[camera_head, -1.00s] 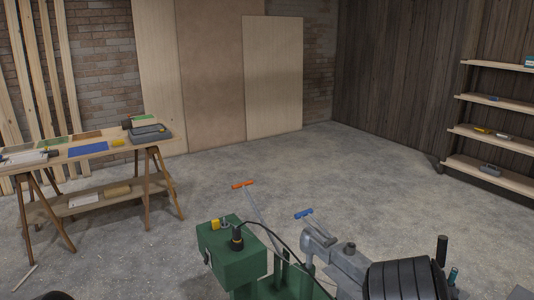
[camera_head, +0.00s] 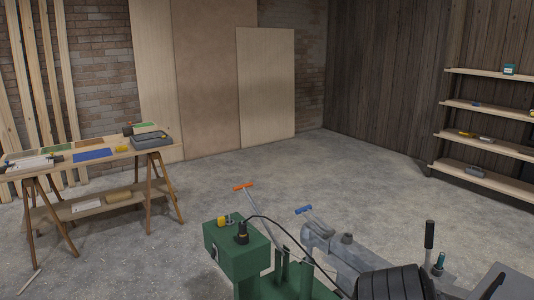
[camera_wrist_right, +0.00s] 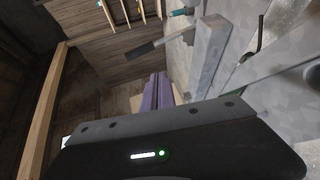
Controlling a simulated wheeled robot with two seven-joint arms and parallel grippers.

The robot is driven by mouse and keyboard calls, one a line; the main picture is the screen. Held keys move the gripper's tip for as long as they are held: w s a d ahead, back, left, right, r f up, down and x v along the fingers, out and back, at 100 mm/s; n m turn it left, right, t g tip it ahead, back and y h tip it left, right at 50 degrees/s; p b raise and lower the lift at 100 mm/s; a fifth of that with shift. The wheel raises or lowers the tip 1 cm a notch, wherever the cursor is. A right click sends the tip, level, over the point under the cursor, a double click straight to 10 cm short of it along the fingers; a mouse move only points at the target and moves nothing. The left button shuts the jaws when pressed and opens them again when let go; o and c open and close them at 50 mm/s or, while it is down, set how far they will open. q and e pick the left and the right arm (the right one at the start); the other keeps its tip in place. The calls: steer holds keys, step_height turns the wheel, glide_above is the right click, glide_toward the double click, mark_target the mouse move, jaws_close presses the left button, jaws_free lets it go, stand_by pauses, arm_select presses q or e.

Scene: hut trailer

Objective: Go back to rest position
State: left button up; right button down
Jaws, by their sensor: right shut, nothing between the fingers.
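My right gripper (camera_wrist_right: 164,82) shows in the right wrist view as two purplish-grey fingers lying side by side beyond the dark gripper body. They are shut with nothing between them. A grey bar and a dark-handled lever (camera_wrist_right: 145,49) lie beyond and to the right of the fingers in that view. In the head view neither gripper can be made out. A dark shape at the bottom right corner is too cut off to name.
A workbench (camera_head: 110,158) stands at left, shelves (camera_head: 488,140) at right. The concrete floor (camera_head: 300,165) between is clear.

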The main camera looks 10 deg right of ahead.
steer(key=s+a+f+m+g+y, duration=0.3)
steer(key=s+a+f+m, duration=0.15)
steer(key=a+f, duration=0.55)
steer(key=s+a+f+m+g+y, duration=0.35)
steer(key=s+a+f, duration=0.35)
steer(key=f, duration=0.6)
steer(key=s+a+f+m+g+y, duration=0.2)
steer(key=s+a+f+g+y, duration=0.1)
steer(key=s+a, duration=0.6)
steer(key=s+a+f+m+g+y, duration=0.3)
steer(key=s+a, duration=0.6)
steer(key=a, duration=0.8)
steer(key=shift+w+a+f, duration=0.1)
